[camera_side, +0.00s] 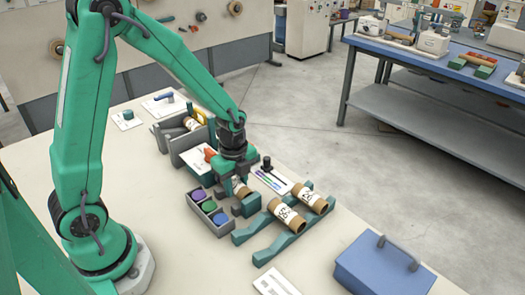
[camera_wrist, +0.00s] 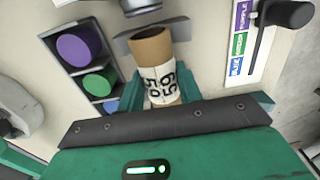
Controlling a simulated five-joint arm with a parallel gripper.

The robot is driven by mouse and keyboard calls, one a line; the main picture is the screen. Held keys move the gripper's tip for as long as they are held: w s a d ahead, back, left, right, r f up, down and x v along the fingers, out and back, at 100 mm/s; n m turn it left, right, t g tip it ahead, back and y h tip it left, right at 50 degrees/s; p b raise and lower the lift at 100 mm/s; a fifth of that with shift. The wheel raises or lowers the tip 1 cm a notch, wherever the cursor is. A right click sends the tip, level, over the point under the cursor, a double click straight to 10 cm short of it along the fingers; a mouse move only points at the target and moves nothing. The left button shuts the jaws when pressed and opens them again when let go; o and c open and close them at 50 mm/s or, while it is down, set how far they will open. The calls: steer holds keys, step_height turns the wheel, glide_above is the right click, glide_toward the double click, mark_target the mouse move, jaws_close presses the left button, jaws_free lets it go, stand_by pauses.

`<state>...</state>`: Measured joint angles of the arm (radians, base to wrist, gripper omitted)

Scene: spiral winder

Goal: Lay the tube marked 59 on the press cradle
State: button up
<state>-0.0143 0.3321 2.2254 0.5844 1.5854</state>
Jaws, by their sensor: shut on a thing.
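My gripper (camera_side: 240,186) is shut on a brown cardboard tube (camera_side: 241,186) with a white label. In the wrist view the tube (camera_wrist: 152,46) points up the picture, and its turned digits seem to read 59. Teal gripper parts flank it. The grey press cradle (camera_side: 246,206) is just below and in front of the gripper in the side view; a grey angled plate (camera_wrist: 178,28) shows by the tube's open end in the wrist view. I cannot tell whether the tube touches the cradle. The gripper hides part of it.
A teal rack (camera_side: 265,256) at the right holds two labelled tubes (camera_side: 287,215) (camera_side: 314,201). A tray (camera_side: 222,230) with purple, green and blue round pieces stands close left of the cradle. A colour-lined card (camera_side: 272,181) lies behind. A blue box (camera_side: 385,265) stands front right.

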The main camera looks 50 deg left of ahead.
mark_target(235, 181)
steer(key=shift+f, duration=0.55)
steer(key=o, duration=1)
steer(key=shift+c, duration=0.2)
steer(key=shift+r, duration=0.1)
step_height(235, 181, up, 13)
steer(key=shift+a, duration=0.15)
stand_by(0.6)
